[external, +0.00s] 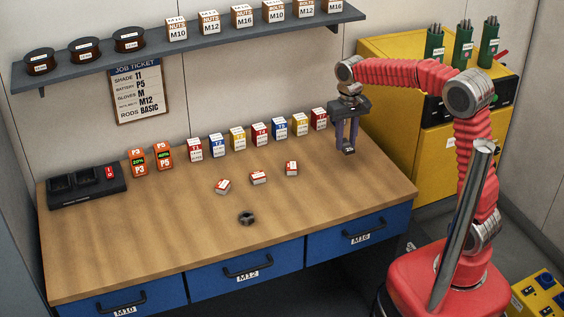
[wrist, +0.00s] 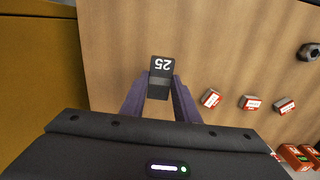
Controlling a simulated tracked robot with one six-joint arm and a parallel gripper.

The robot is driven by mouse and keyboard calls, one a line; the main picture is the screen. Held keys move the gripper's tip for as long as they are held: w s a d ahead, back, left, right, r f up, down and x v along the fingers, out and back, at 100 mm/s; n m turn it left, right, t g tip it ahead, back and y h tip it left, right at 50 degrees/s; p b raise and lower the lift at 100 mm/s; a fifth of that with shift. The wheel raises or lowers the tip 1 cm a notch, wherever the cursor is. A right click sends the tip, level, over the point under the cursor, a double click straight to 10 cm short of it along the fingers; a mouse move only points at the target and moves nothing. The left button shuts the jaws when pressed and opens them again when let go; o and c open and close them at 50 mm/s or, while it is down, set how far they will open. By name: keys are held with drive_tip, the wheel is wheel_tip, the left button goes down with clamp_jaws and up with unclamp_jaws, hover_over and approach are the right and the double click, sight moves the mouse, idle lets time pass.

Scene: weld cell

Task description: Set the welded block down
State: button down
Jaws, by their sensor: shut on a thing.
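The welded block is a small dark block (external: 348,150) marked 25, with a lighter grey band across it in the wrist view (wrist: 161,78). My gripper (external: 347,142) points down over the right part of the wooden workbench (external: 370,185). Its two purple fingers are shut on the block, one on each side, as the wrist view (wrist: 160,92) also shows. The block's lower end sticks out below the fingertips. I cannot tell for sure whether it is clear of the bench top or touching it.
Three small red-and-white boxes (external: 258,178) lie mid-bench, with a dark nut (external: 247,218) in front. A row of upright coloured boxes (external: 260,134) lines the back. A yellow cabinet (external: 400,150) stands right of the bench. The bench's right front is clear.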

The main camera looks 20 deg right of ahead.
drive_tip(key=w+a+r, duration=0.1)
drive_tip(key=w+a, duration=0.1)
drive_tip(key=a, duration=1.1)
drive_tip(key=w+a+r, duration=0.1)
drive_tip(key=w+a, duration=0.2)
drive_tip(key=a, duration=1)
drive_tip(key=s+a+f, duration=0.1)
drive_tip(key=s+a, duration=0.5)
drive_tip(key=a, duration=0.5)
drive_tip(key=s+a+f, duration=0.1)
drive_tip(key=s+a, duration=0.6)
drive_tip(key=a, duration=0.3)
drive_tip(key=shift+a+f, duration=0.3)
drive_tip(key=shift+a, duration=0.05)
drive_tip(key=shift+w+f, duration=0.1)
hover_over(213, 230)
drive_tip(key=shift+f, duration=2.8)
drive_tip(key=shift+f, duration=2.1)
